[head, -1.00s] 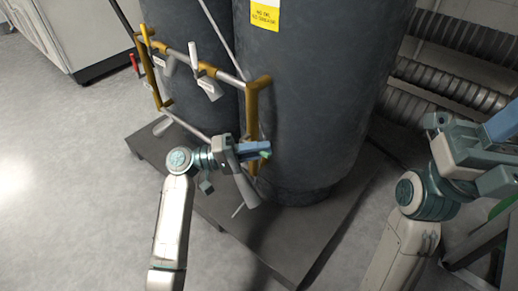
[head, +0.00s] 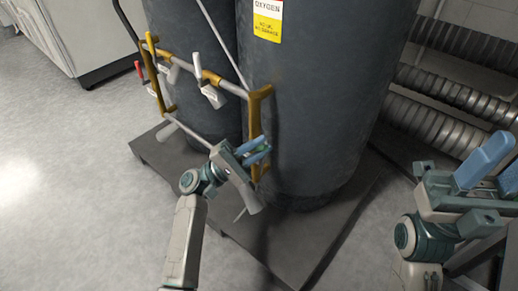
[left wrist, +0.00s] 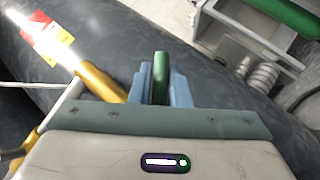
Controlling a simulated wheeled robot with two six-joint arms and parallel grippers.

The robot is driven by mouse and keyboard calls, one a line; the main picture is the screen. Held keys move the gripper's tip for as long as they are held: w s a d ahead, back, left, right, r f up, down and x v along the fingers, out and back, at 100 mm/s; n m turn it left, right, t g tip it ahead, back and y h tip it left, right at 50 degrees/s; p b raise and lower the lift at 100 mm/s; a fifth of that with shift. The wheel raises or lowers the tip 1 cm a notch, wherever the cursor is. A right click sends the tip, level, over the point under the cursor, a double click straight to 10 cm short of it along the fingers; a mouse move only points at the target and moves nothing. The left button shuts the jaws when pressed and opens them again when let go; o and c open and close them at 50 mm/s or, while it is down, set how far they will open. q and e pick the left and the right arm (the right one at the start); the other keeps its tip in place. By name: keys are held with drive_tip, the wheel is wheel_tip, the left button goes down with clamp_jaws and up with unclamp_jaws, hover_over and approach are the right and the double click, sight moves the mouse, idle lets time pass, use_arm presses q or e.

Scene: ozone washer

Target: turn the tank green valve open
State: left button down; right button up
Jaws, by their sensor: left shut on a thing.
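The tank green valve's handle (left wrist: 160,75) stands between the two blue fingers of my left gripper (left wrist: 161,85) in the left wrist view. In the head view the left gripper (head: 258,150) is shut on this green handle (head: 263,148), low at the front of the large dark tank (head: 310,100). The fingers hide most of the handle, and they point up and to the right. My right gripper (head: 495,170) is at the right edge, its blue fingers apart and empty, partly cut off by the frame.
Yellow and grey piping (head: 205,72) with other valve levers runs across the tank fronts, close to my left gripper. A red handle (head: 139,69) is at far left. The tanks stand on a dark platform (head: 285,245). Ribbed ducts (head: 440,95) line the wall. The floor at left is clear.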

idle(0.4)
use_arm(q)
drive_tip(key=c, duration=1.4)
unclamp_jaws()
drive_tip(key=shift+o, duration=0.2)
drive_tip(key=shift+a, duration=0.1)
drive_tip(key=v, duration=1)
drive_tip(key=shift+a+f+t+p, duration=0.2)
drive_tip(key=shift+f+t+p, duration=0.1)
drive_tip(key=shift+p, duration=0.15)
drive_tip(key=shift+s, duration=0.15)
